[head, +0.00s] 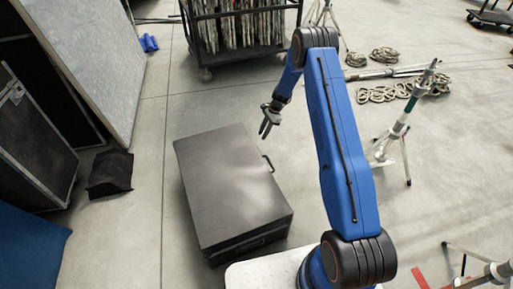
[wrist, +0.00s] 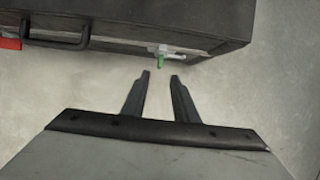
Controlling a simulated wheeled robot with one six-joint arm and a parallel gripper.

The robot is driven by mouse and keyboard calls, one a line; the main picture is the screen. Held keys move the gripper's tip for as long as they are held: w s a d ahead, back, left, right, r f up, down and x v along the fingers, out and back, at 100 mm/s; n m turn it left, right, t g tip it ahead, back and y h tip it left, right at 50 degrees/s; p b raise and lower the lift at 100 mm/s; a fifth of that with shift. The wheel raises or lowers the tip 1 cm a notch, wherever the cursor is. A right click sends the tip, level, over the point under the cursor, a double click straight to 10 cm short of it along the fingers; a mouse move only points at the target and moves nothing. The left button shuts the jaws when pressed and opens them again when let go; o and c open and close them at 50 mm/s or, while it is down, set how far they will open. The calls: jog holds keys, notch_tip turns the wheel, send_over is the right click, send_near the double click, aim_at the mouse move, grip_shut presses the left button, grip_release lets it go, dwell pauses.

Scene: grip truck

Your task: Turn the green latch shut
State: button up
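The green latch (wrist: 162,64) shows in the wrist view on the side of a dark case (wrist: 230,29), close to its right end, on a small pale metal plate. It sticks down from the plate. My gripper (wrist: 160,75) is open and empty, its two fingertips just short of the latch and apart from it. In the head view my gripper (head: 266,131) hangs beyond the far right corner of the closed dark case (head: 225,185). The latch is hidden there.
A dark handle (wrist: 60,42) and a red piece (wrist: 10,44) are on the same side of the case. A wheeled rack (head: 235,30) stands behind. Rope coils (head: 385,93) and a stand (head: 400,130) are at right. Floor around my gripper is clear.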

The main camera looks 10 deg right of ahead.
jog(key=x, duration=1)
jog(key=shift+a+f, duration=0.1)
jog(key=shift+f, duration=0.3)
jog(key=shift+c, duration=0.4)
grip_shut()
